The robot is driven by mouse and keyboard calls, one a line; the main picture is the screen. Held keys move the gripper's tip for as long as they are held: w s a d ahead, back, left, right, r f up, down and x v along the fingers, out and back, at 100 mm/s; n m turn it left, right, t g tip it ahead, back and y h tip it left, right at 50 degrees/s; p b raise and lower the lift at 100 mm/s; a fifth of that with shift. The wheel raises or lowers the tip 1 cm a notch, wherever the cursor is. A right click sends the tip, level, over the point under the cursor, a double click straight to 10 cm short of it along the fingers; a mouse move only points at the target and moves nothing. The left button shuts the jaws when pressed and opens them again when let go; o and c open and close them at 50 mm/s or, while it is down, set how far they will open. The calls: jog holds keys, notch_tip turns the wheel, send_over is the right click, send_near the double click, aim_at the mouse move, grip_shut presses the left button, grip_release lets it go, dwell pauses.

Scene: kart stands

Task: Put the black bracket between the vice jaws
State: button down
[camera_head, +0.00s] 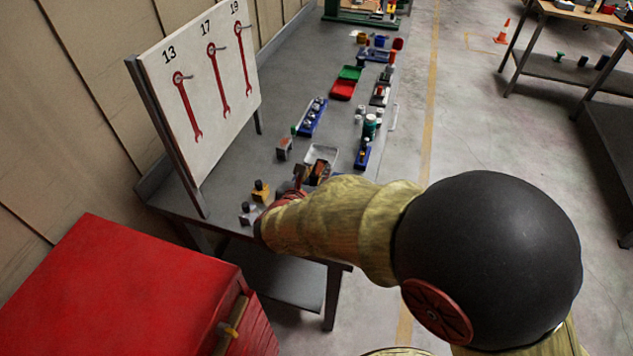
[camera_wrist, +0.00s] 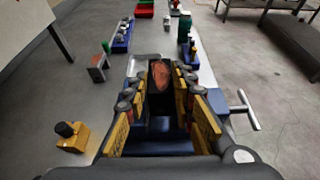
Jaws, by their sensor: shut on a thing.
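My gripper (camera_wrist: 160,108) is shut on a dark piece with a rust-brown face, which I take for the black bracket (camera_wrist: 160,76). The bracket stands between the two yellow-sided fingers, its brown face showing at their far end. In the head view my gripper (camera_head: 313,173) is over the near part of the grey bench, partly behind my arm. Below the fingers in the wrist view is a blue body, seemingly the vice (camera_wrist: 158,143), with a silver T-handle (camera_wrist: 243,109) at its right. Its jaws are largely hidden, so I cannot tell whether the bracket is between them.
A grey tray (camera_head: 322,151) lies just beyond my gripper. A yellow block with a black knob (camera_head: 260,190) and a brown-faced block (camera_head: 284,148) stand to the left. Blue racks (camera_head: 312,117), red and green bins and bottles fill the bench beyond. A tool board (camera_head: 205,85) stands along the left.

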aim_at(316, 182)
jog(key=shift+f+b, duration=0.4)
jog(key=shift+f, duration=0.9)
jog(key=shift+f, duration=0.1)
jog(key=c, duration=1.5)
grip_release()
jog(key=shift+s+f, duration=0.1)
